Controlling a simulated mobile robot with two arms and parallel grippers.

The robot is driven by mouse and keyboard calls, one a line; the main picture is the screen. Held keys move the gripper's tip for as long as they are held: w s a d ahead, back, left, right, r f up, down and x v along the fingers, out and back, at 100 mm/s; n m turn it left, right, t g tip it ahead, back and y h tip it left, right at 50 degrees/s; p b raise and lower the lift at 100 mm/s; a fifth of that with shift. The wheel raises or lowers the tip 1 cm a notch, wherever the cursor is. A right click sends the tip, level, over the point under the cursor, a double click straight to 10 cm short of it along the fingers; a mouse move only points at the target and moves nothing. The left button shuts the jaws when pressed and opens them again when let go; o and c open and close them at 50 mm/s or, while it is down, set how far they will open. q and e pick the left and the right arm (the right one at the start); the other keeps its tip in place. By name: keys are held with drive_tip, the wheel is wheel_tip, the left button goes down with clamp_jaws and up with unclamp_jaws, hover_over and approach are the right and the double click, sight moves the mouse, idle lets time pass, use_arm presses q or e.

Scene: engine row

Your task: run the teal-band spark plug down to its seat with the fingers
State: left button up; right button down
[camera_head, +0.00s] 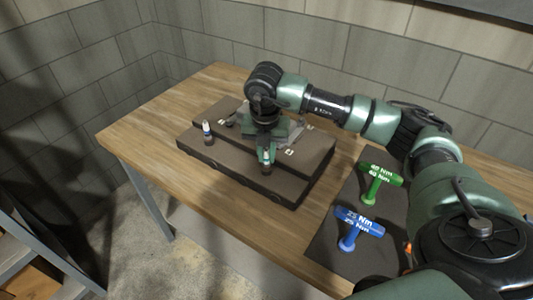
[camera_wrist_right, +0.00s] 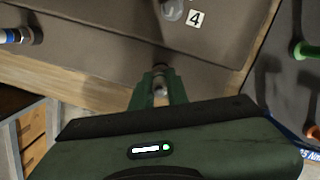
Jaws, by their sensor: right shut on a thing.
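My right gripper (camera_head: 266,160) is over the front step of the dark engine block (camera_head: 225,160), its fingers pointing down. It is shut on a spark plug, whose pale top (camera_head: 266,154) shows between the fingers. In the right wrist view the fingers (camera_wrist_right: 160,90) close around the plug's small metallic end (camera_wrist_right: 160,88). The teal band is too small to make out clearly. The plug's lower end and its hole are hidden, so I cannot tell how deep it sits. My left gripper is not in view.
A blue-banded plug (camera_head: 206,129) stands upright on the block's left part. A green torque wrench (camera_head: 380,180) and a blue one (camera_head: 355,225) stand on a dark mat (camera_head: 325,240) at the right. Bare wooden table (camera_head: 150,130) lies left of the block. A wall is behind.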

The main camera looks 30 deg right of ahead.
drive_tip(key=c, duration=1.3)
unclamp_jaws()
